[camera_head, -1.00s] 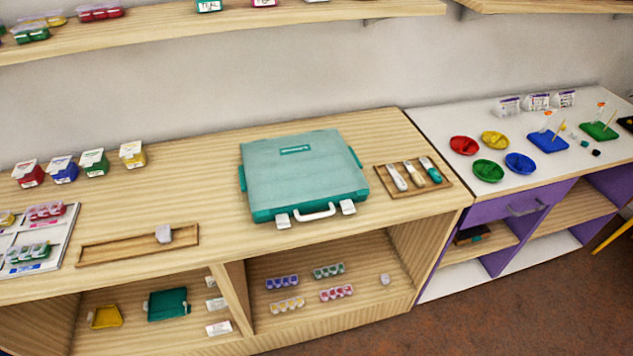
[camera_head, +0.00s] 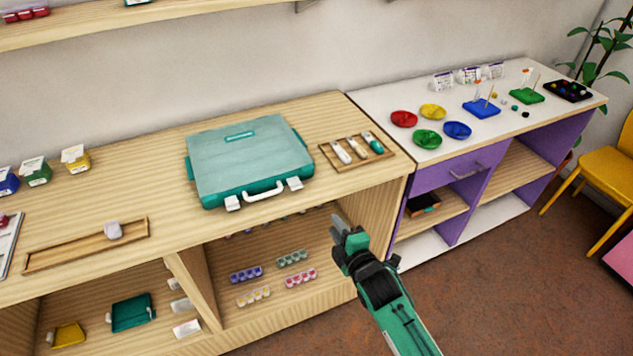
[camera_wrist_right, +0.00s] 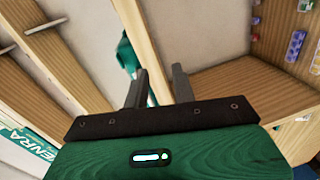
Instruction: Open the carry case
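The teal carry case (camera_head: 250,160) lies flat and closed on the wooden counter. Its white handle (camera_head: 264,192) is on the front edge, between two white latches, left (camera_head: 232,202) and right (camera_head: 294,183). Both latches look fastened. My right gripper (camera_head: 347,232) is in front of the counter, below and right of the case, touching nothing. In the right wrist view its two fingers (camera_wrist_right: 158,88) are apart with nothing between them. A teal piece (camera_wrist_right: 127,55) shows beyond the fingers there; I cannot tell what it is. My left gripper is not in view.
A wooden tray (camera_head: 378,157) with several tools lies just right of the case. A narrow tray (camera_head: 70,250) lies at left. The open shelf below holds several bead strips (camera_head: 246,274). A white-topped unit (camera_head: 390,98) with coloured bowls adjoins at right.

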